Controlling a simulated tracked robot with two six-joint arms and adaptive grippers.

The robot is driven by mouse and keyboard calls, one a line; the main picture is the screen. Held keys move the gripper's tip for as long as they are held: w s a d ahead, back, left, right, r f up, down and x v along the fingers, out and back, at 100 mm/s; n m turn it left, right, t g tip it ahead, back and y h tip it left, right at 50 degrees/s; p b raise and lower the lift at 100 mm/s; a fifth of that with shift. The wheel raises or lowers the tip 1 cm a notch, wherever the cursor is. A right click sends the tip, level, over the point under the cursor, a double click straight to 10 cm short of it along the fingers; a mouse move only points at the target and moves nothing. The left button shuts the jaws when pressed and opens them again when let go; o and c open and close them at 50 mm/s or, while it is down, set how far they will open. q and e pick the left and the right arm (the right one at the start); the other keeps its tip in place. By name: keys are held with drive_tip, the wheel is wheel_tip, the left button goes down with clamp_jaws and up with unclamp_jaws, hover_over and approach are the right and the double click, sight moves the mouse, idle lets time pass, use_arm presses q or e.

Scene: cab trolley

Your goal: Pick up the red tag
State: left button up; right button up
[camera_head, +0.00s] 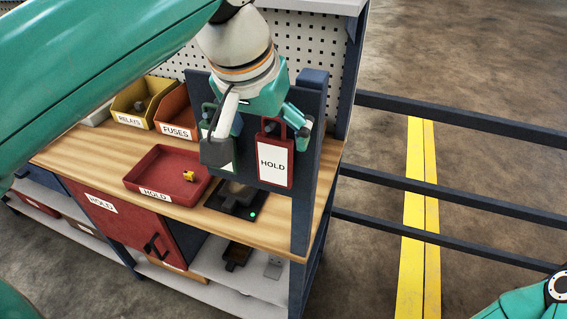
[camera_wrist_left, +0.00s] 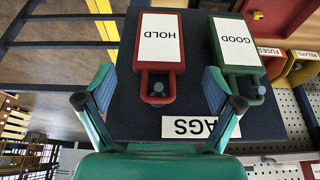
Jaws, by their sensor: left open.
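The red tag (camera_head: 273,165) has a white HOLD label and hangs on a dark upright board (camera_head: 308,100) at the right end of the workbench. It shows upside down in the left wrist view (camera_wrist_left: 176,66), with a peg through its loop. My left gripper (camera_head: 262,127) is open in front of the board. In the left wrist view its fingers (camera_wrist_left: 158,82) stand to either side of the red tag's loop, with gaps on both sides and nothing held. A green GOOD tag (camera_wrist_left: 257,68) hangs beside it. In the head view the gripper partly covers the green tag. My right gripper is out of view.
A red HOLD tray (camera_head: 145,178) with a small yellow part (camera_head: 188,176) sits on the wooden bench. FUSES (camera_head: 175,112) and RELAYS (camera_head: 131,104) bins stand behind. A black device (camera_head: 228,207) with a green light lies below the board. Dark rails (camera_head: 450,191) run to the right.

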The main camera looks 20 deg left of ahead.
sight(273, 139)
use_arm(q)
drive_tip(key=shift+x, duration=2.75)
drive_tip(key=shift+s, duration=0.1)
drive_tip(key=shift+c, duration=0.2)
drive_tip(key=c, duration=1.2)
drive_tip(key=shift+r, duration=0.15)
drive_tip(key=shift+r, duration=0.5)
drive_tip(key=s+b, duration=0.5)
drive_tip(key=s, duration=1.3)
drive_tip(key=shift+a, duration=0.3)
